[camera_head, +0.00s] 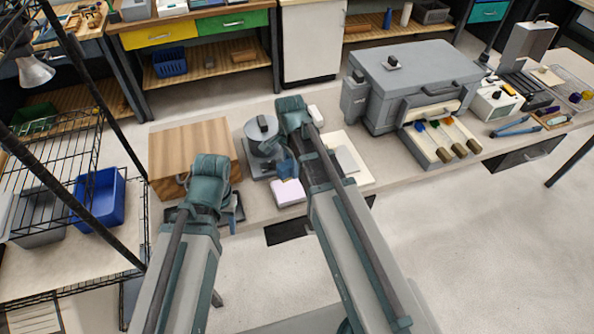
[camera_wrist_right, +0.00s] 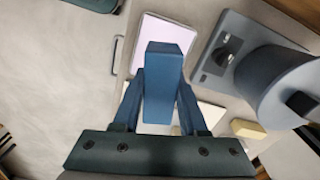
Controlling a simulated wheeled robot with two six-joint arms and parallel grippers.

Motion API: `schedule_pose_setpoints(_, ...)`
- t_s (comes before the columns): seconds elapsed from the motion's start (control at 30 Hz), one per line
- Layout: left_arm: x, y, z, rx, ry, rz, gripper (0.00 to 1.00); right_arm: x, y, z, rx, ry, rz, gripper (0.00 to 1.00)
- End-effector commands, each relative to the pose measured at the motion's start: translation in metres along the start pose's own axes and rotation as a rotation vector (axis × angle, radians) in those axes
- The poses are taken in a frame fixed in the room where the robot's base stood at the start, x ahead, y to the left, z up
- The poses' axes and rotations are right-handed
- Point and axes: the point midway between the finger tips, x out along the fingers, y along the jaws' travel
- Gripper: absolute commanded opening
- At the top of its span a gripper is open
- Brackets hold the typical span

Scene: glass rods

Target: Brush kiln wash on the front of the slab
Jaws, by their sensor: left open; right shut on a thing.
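A pale lilac slab (camera_head: 288,192) lies flat near the table's front edge; it also shows in the right wrist view (camera_wrist_right: 165,40). My right gripper (camera_wrist_right: 158,100) is shut on a blue block-shaped thing (camera_wrist_right: 164,80), perhaps the brush handle. In the wrist view this thing overlaps the slab; its lower end is hidden, so I cannot tell whether it touches. In the head view my right gripper (camera_head: 287,167) is just above the slab's back edge. My left gripper is open, mostly hidden by its own arm, in front of the wooden box (camera_head: 190,148).
A grey round-topped device (camera_head: 262,130) stands behind the slab. A white board with a grey plate (camera_head: 347,158) lies right of it. Further right are a large grey kiln (camera_head: 410,75) and a tray of coloured rods (camera_head: 428,147). A blue bin (camera_head: 100,197) stands left.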

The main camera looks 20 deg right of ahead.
Motion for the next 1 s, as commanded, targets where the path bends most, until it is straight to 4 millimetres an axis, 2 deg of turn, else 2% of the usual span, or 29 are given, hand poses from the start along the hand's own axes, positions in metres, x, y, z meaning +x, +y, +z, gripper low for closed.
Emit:
schedule_pose_setpoints(0.37,0.005,0.001,0.0,0.0,0.0,0.0,0.5,0.005,-0.002,0.001,-0.002,0.0,0.0,0.0)
schedule_pose_setpoints(1.0,0.058,0.006,-0.004,-0.001,0.0,0.0,0.5,0.059,-0.001,0.0,-0.002,0.0,0.0,0.0)
